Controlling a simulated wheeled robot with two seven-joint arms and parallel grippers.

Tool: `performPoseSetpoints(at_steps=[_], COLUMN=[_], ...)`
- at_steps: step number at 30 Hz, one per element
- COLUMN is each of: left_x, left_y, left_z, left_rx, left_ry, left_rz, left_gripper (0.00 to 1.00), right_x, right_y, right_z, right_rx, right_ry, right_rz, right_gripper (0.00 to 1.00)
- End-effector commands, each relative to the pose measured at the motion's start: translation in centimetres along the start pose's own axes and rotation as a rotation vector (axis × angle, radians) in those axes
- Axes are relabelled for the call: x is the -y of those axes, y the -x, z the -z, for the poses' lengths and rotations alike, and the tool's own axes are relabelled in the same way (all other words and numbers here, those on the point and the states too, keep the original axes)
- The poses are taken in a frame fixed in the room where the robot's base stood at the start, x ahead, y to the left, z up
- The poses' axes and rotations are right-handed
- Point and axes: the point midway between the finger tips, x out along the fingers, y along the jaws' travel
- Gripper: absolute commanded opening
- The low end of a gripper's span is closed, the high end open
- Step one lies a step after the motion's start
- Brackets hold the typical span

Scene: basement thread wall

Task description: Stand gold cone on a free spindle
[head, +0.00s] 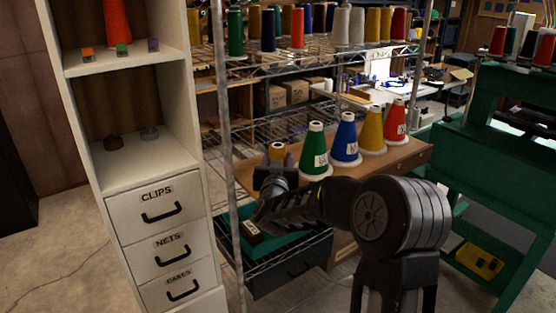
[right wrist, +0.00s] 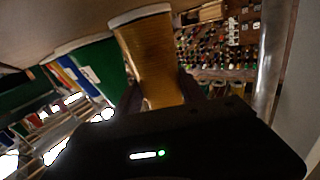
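The gold cone (head: 277,150) is between the fingers of my right gripper (head: 276,162), at the left end of the wooden board. In the right wrist view the gold cone (right wrist: 152,60) has its white rim at the top of the picture. The right gripper's fingers (right wrist: 160,92) press close on both its sides. The arm hides its lower part in the head view, so I cannot tell whether it rests on the board. Another yellow-gold cone (head: 372,132) stands farther right in the row. I cannot make out a bare spindle clearly. My left gripper is not in view.
Green (head: 316,160), blue (head: 347,145) and red (head: 395,122) cones stand on the wooden board (head: 408,152). A metal post (head: 228,170) rises just left of the gripper. A white drawer cabinet (head: 150,178) stands left; a green frame (head: 490,150) stands right.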

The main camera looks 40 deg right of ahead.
Motion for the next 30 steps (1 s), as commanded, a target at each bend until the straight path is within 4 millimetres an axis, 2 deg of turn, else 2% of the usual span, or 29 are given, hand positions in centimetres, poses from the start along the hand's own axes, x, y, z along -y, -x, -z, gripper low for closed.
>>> performPoseSetpoints(at_steps=[1, 8, 17, 23, 30], left_x=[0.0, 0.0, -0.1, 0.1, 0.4], left_y=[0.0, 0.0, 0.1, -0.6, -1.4], left_z=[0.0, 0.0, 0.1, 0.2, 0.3], left_rx=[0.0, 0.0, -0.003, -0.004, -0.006], left_ry=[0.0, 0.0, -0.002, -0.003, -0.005], left_rz=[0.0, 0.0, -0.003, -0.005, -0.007], left_gripper=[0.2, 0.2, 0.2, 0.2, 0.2], right_x=[0.0, 0.0, 0.0, 0.1, 0.0], right_y=[0.0, 0.0, 0.0, 2.0, 6.0], right_z=[0.1, 0.0, -0.1, -0.2, -0.1], right_rx=[-0.001, 0.0, 0.002, 0.001, -0.001], right_ry=[0.0, 0.0, 0.0, 0.0, -0.002], right_rz=[0.0, 0.0, 0.0, 0.003, 0.001], right_gripper=[0.52, 0.7, 0.7, 0.7, 0.7])
